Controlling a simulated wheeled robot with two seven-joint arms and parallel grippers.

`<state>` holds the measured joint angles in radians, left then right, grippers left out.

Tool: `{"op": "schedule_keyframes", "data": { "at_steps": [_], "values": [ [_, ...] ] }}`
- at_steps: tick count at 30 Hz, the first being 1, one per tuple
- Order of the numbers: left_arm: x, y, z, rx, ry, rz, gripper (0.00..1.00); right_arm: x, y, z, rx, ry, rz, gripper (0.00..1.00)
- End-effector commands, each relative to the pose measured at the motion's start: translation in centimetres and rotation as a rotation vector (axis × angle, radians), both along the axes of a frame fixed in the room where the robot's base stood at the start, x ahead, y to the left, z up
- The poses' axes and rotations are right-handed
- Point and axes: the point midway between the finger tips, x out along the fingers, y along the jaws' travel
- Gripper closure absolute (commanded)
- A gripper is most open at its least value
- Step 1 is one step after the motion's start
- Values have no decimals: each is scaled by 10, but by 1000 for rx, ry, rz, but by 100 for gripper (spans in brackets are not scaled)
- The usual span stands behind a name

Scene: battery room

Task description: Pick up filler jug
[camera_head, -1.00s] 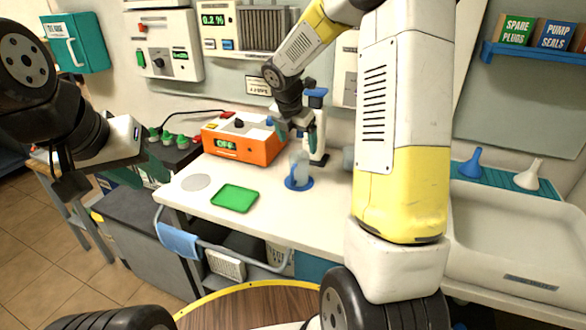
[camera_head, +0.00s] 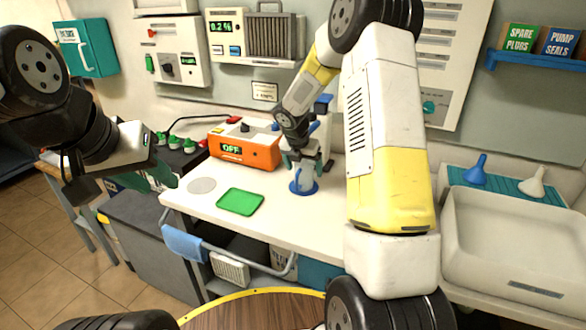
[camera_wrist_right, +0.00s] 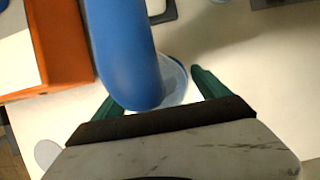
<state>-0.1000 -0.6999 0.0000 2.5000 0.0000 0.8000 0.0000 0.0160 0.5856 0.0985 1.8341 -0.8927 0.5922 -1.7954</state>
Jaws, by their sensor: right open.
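The filler jug (camera_head: 305,180), translucent with blue parts, stands upright on a round blue mat (camera_head: 293,190) on the white bench. My right gripper (camera_head: 304,160) is open, pointing down at the jug's upper part. In the right wrist view, its green fingers (camera_wrist_right: 160,95) are spread on either side of the jug's clear body (camera_wrist_right: 176,82). A large blue rounded part (camera_wrist_right: 127,55) hides much of the jug there; I cannot tell for certain whether it is the handle. My left gripper (camera_head: 160,175) hangs at the left, away from the jug; its opening is unclear.
An orange unit reading OFF (camera_head: 245,149) stands behind left of the jug. A white stand with a blue top (camera_head: 323,104) is close behind it. A green tray (camera_head: 240,202) and grey disc (camera_head: 201,186) lie left. Funnels (camera_head: 476,170) and a sink (camera_head: 500,235) are right.

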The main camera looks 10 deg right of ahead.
Motion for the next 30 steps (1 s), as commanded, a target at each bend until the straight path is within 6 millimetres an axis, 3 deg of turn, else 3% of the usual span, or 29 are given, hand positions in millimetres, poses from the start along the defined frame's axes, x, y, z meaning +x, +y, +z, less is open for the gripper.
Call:
{"op": "schedule_keyframes", "data": {
  "at_steps": [2,14,30],
  "values": [
    [0,0,0,0,0,0,64,0,0,0,0,0,0,15],
    [0,0,0,0,0,0,64,0,0,1,0,0,0,91],
    [0,0,0,0,0,0,64,0,0,11,0,-1,-1,91]
  ]
}}
